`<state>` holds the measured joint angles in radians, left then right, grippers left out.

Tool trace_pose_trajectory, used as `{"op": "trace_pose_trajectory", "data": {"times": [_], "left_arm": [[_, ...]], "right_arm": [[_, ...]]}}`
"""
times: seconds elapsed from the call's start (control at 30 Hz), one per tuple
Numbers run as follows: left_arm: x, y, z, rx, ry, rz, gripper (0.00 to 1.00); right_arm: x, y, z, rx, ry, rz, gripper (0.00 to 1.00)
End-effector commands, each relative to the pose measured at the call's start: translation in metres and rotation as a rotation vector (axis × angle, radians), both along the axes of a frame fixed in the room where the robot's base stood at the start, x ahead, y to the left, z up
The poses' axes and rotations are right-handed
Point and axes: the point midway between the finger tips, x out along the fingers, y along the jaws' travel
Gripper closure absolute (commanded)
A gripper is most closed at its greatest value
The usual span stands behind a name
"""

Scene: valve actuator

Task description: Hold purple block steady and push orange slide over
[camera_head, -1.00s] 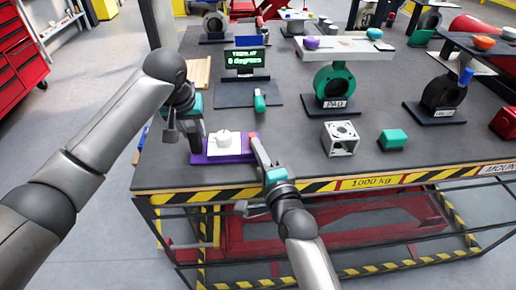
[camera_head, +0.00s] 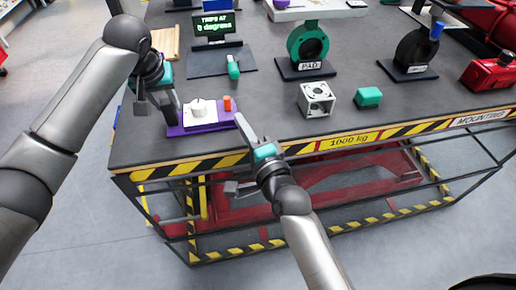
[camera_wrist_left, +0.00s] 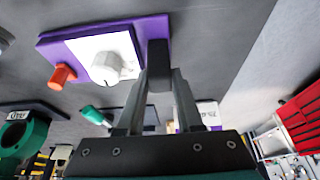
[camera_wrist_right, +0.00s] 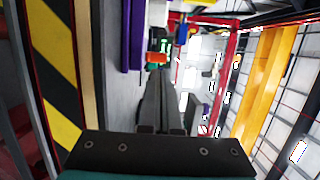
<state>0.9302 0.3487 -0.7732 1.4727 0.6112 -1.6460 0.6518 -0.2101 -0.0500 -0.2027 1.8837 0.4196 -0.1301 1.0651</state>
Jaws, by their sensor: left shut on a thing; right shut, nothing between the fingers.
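The purple block (camera_head: 214,124) lies near the table's front edge. On it are a white plate with a round white knob (camera_head: 199,107) and the orange slide (camera_head: 227,103), which stands near the right end. My left gripper (camera_head: 175,119) is shut on the block's left end. In the left wrist view its fingers (camera_wrist_left: 158,60) meet the purple block (camera_wrist_left: 52,52), with the orange slide (camera_wrist_left: 62,76) at the far end. My right gripper (camera_head: 241,122) is shut and empty, just right of the block and apart from the slide. Its fingers also show in the right wrist view (camera_wrist_right: 160,88).
Behind the block stand a display (camera_head: 215,27) and a small teal-capped part (camera_head: 233,68). To the right are a silver cube (camera_head: 317,100), a teal block (camera_head: 368,97) and a green valve body (camera_head: 308,42). The table edge with striped tape (camera_head: 300,150) runs just in front.

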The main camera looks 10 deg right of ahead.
Motion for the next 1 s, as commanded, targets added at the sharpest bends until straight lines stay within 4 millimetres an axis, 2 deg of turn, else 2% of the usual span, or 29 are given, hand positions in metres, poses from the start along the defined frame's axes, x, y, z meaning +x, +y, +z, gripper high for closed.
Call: {"op": "trace_pose_trajectory", "data": {"times": [0.03, 0.3, 0.5, 0.7, 1.0], "left_arm": [[-0.004, -0.002, -0.007, 0.001, 0.019, -0.005, 1.0], [-0.004, -0.002, -0.007, 0.0, 0.018, -0.004, 1.0], [-0.004, -0.002, -0.007, 0.0, 0.018, -0.004, 1.0], [-0.004, -0.002, -0.007, 0.0, 0.018, -0.004, 1.0], [-0.004, -0.002, -0.007, 0.0, 0.018, -0.004, 1.0]], "right_arm": [[-0.01, -0.002, -0.001, -0.001, 0.003, 0.001, 1.0], [-0.055, -0.013, -0.001, -0.001, 0.003, 0.001, 1.0], [-0.077, -0.019, -0.001, -0.001, 0.001, 0.001, 1.0], [-0.086, -0.021, -0.001, 0.0, 0.001, 0.001, 1.0], [-0.087, -0.021, -0.001, 0.0, 0.0, 0.001, 1.0]]}}
